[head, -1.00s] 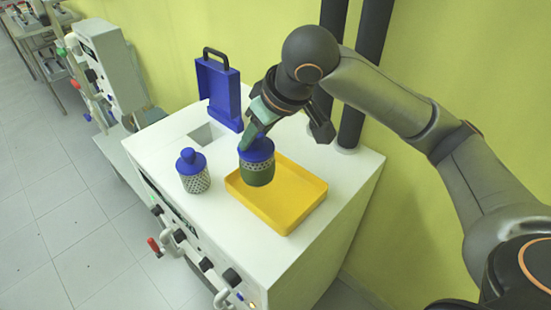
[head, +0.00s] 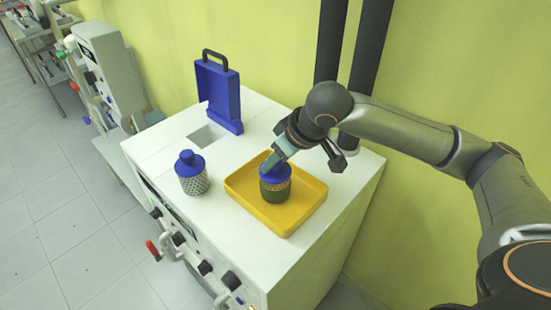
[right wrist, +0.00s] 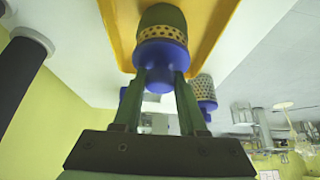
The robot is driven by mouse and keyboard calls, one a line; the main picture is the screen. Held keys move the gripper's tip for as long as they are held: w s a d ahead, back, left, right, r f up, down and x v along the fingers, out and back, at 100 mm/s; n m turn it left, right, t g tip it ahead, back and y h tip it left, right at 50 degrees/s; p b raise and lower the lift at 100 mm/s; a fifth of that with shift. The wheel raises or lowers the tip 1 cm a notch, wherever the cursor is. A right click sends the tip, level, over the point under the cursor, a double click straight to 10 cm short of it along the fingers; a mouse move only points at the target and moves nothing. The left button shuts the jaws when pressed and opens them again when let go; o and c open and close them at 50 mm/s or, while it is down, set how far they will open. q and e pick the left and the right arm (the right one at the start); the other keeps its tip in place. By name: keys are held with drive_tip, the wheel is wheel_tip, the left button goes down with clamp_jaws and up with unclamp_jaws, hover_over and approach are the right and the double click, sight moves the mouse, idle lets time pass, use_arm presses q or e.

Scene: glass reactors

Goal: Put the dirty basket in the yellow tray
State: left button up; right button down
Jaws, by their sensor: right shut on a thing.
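The dirty basket (head: 275,186), dark green and perforated with a blue lid, is upright at the yellow tray (head: 245,205), over its inside area. My right gripper (head: 274,161) is shut on the blue knob at its top. In the right wrist view the dirty basket (right wrist: 161,27) hangs between the fingers of my right gripper (right wrist: 158,80), with the yellow tray (right wrist: 211,40) behind it. I cannot tell whether the basket's bottom touches the tray floor. My left gripper is not in view.
A clean grey basket with a blue lid (head: 193,181) stands left of the tray on the white machine top (head: 215,230). Behind it are a square opening (head: 207,135) and an upright blue lid with black handle (head: 219,95). Two dark columns rise at the back.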

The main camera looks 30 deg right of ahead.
drive_tip(key=shift+f, duration=0.1)
drive_tip(key=shift+c, duration=2.3)
unclamp_jaws()
drive_tip(key=p+v, duration=0.1)
drive_tip(key=v, duration=1.1)
